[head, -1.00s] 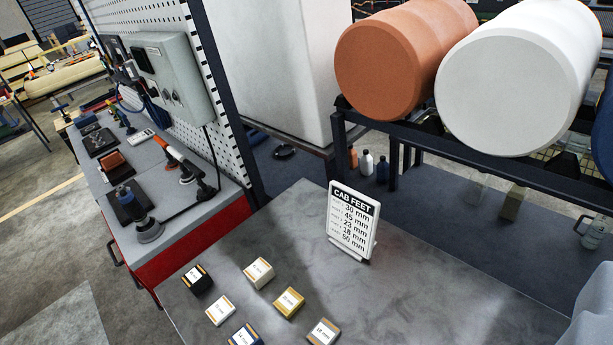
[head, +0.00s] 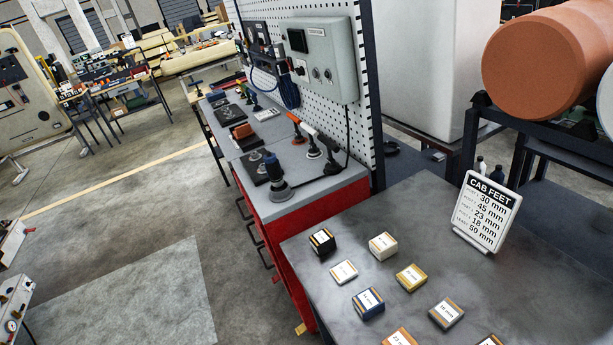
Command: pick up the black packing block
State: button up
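The black packing block (head: 321,242) sits at the far left of the group of blocks on the grey tabletop (head: 385,186), near the table's left edge. It has a pale label and a tan stripe on top. A cream block (head: 383,246) stands to its right, and a low white block (head: 344,272) lies just below it in the picture. The black block stands apart from both. My gripper does not show in this view.
Gold (head: 411,278), blue (head: 368,303) and grey (head: 446,313) blocks stand nearby. The CAB FEET sign (head: 487,210) stands at the right. A red tool bench (head: 290,205) adjoins the table's left side. Open floor (head: 130,230) lies to the left.

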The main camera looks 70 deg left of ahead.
aim_at(323, 243)
jog(key=u, duration=2.85)
jog(key=k, duration=0.85)
jog(key=z, duration=0.95)
jog(key=i, duration=1)
jog(key=z, duration=0.05)
